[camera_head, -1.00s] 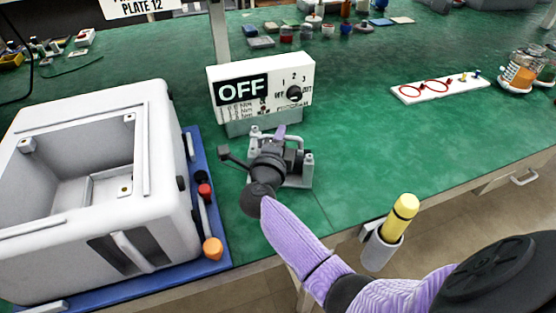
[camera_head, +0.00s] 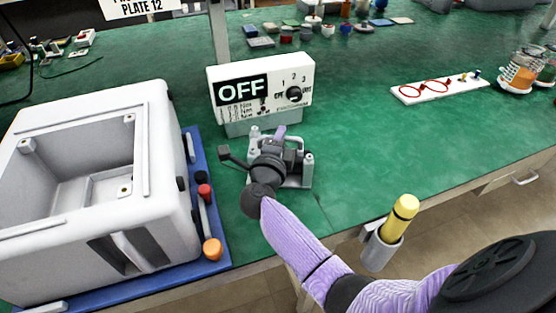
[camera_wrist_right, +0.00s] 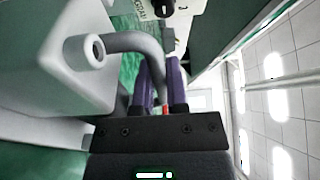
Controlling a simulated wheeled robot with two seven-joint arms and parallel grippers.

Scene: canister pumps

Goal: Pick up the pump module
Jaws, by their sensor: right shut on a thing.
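The pump module (camera_head: 307,168) is a light grey block with a bent handle, on the green bench in front of the OFF control box. My right gripper (camera_head: 280,133) reaches over it from the front and is shut on its handle. My wrist and gripper body hide much of the module. In the right wrist view the module's grey body (camera_wrist_right: 70,70) fills the left side, and its curved grey bar (camera_wrist_right: 140,42) runs to the purple fingers (camera_wrist_right: 164,85). I cannot tell whether the module touches the bench. My left gripper is not in view.
A white open housing (camera_head: 160,120) stands on a blue base (camera_head: 222,225) at left, with coloured knobs beside it. The control box (camera_head: 232,115) reading OFF is just behind the module. A yellow-capped cylinder (camera_head: 405,207) sits in a holder at the bench edge.

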